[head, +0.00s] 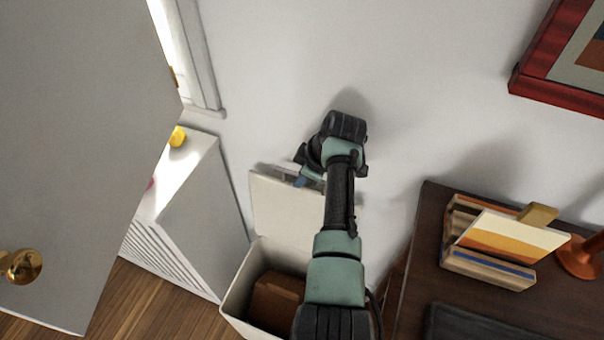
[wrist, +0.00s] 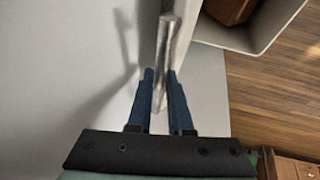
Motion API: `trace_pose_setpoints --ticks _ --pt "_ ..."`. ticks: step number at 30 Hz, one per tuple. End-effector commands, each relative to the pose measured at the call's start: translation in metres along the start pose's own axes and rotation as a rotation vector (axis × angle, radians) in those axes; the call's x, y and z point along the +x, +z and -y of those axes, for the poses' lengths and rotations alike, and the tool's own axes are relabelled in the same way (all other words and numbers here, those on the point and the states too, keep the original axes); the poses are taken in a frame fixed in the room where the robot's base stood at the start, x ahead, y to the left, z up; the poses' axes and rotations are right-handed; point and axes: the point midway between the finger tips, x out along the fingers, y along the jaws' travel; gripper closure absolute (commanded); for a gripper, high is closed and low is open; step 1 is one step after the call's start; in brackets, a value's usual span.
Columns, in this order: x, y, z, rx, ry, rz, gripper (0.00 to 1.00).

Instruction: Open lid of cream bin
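The cream bin (head: 240,290) stands below my arm with its mouth uncovered. Its cream lid (head: 285,212) is raised, standing roughly upright at the back of the bin near the wall. A metal bar handle (wrist: 164,60) is on the lid. My gripper (head: 303,182) is at the lid's upper edge. In the wrist view its blue fingers (wrist: 160,85) lie close on both sides of the handle and appear shut on it. My arm hides the lid's right part and some of the bin. A brown box-like thing (head: 275,300) is inside the bin.
A white slatted cabinet (head: 185,215) with a yellow object (head: 177,136) stands left of the bin. A grey door (head: 80,130) is farther left. A dark table (head: 425,235) with books (head: 500,245) is at the right. The white wall (head: 400,80) is close behind my gripper.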

Motion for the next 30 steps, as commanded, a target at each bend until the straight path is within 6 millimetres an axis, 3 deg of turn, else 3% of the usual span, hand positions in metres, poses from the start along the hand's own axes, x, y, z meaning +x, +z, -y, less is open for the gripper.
trace_pose_setpoints --ticks 1,4,16,20,30 --pt "0.001 0.0 0.001 0.0 -0.002 0.001 0.71" --pt "0.0 0.0 0.0 -0.001 -0.001 0.0 0.55" --pt "-0.009 -0.001 -0.001 -0.001 0.002 -0.001 0.55" --pt "-0.028 -0.001 -0.002 0.0 0.004 -0.001 0.55" --pt "-0.1 -0.001 -0.001 -0.001 0.005 -0.001 0.55"
